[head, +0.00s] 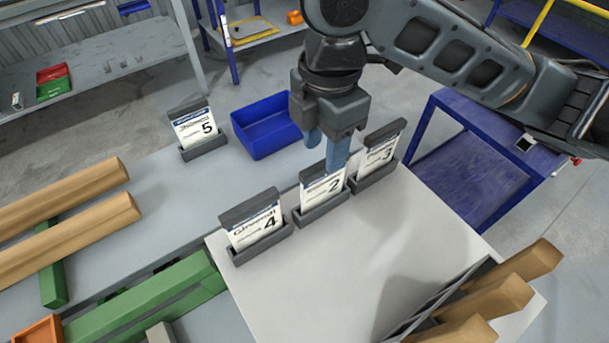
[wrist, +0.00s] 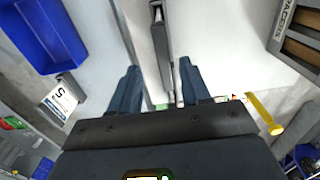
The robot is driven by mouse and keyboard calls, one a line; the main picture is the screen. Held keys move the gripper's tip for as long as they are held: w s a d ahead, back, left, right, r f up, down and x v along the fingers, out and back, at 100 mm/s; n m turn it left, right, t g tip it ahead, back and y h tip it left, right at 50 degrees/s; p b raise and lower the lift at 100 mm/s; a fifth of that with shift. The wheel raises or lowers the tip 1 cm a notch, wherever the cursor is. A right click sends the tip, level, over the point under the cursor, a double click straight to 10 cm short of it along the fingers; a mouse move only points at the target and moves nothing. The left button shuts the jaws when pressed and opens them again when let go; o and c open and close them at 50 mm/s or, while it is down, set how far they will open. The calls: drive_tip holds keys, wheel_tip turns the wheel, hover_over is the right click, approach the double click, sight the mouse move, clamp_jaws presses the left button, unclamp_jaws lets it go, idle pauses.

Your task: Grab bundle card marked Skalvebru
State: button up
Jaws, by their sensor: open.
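Several white cards with dark blue headers stand in dark grey holders in the head view. Card 4 (head: 254,228) is front left, card 2 (head: 323,187) in the middle, card 3 (head: 380,155) to its right, and card 5 (head: 194,126) farther back. The printed names are too small or blurred to read surely, so I cannot tell which says Skalvebru. My gripper (head: 327,152) is open, pointing down at card 2, with its blue fingers covering part of its top. In the wrist view, a narrow grey holder (wrist: 160,45) shows edge-on, ahead of my open fingers (wrist: 161,85).
A blue bin (head: 266,131) stands behind the cards. Wooden beams (head: 70,235) and green rails (head: 140,300) lie at left. More timber ends (head: 500,297) rise at front right. A blue cart (head: 475,160) stands at right. The pale board before the cards is mostly clear.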

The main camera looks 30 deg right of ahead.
sight(324, 176)
drive_tip(key=f, duration=0.7)
drive_tip(key=shift+s+f+p, duration=0.1)
drive_tip(key=shift+s+p, duration=0.2)
drive_tip(key=shift+p, duration=0.1)
drive_tip(key=shift+c, duration=0.5)
clamp_jaws()
